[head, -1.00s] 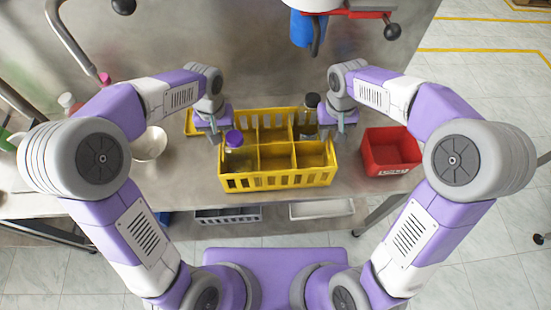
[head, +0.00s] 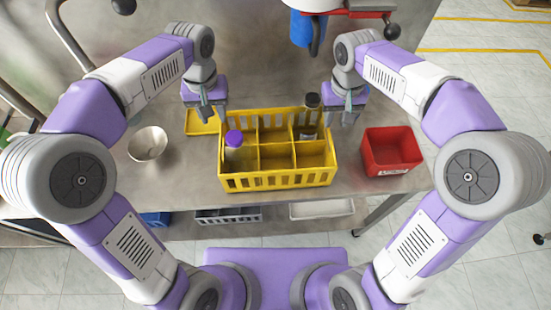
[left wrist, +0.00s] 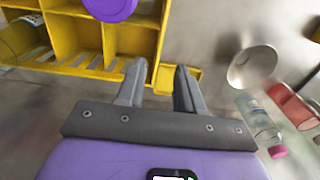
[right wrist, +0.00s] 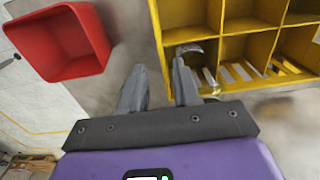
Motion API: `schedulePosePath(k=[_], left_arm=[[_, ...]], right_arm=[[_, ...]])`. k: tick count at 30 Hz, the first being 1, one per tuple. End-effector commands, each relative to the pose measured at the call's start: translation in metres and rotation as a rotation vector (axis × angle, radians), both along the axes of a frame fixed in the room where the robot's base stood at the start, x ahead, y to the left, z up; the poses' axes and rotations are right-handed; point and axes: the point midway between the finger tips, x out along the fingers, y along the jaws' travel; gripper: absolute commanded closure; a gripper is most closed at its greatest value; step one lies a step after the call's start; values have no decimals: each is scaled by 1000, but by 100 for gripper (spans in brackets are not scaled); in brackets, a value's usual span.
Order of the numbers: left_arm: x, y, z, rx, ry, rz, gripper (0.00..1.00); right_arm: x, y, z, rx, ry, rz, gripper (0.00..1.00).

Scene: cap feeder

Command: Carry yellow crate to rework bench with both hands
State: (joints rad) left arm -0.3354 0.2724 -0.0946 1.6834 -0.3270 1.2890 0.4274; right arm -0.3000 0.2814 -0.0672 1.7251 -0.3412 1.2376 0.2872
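The yellow crate (head: 277,181) stands level on the metal bench in the head view and is divided into several compartments. A bottle with a purple cap (head: 234,138) stands in its front left compartment. A bottle with a dark cap (head: 311,101) stands at its back right. My left gripper (head: 207,116) is open and empty, off the crate's back left corner. My right gripper (head: 347,116) is open and empty, off the back right corner. Both wrist views show the fingers apart with nothing between them, and the crate (left wrist: 120,42) (right wrist: 222,62) beyond, not gripped.
A red bin (head: 391,152) stands right of the crate, and a metal bowl (head: 148,143) stands left.

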Motion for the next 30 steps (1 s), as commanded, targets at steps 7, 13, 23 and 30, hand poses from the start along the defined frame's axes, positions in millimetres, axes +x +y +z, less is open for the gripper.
schedulePosePath(k=[7,13,23,30], left_arm=[[0,0,0,0,0,0,63],[0,0,-1,0,0,0,63],[0,0,-1,0,0,0,63],[0,2,-3,5,1,2,63]], right_arm=[[0,0,40,1,-1,0,68],[0,0,50,1,1,1,68],[0,0,50,0,1,0,68],[-1,0,48,3,8,0,68]])
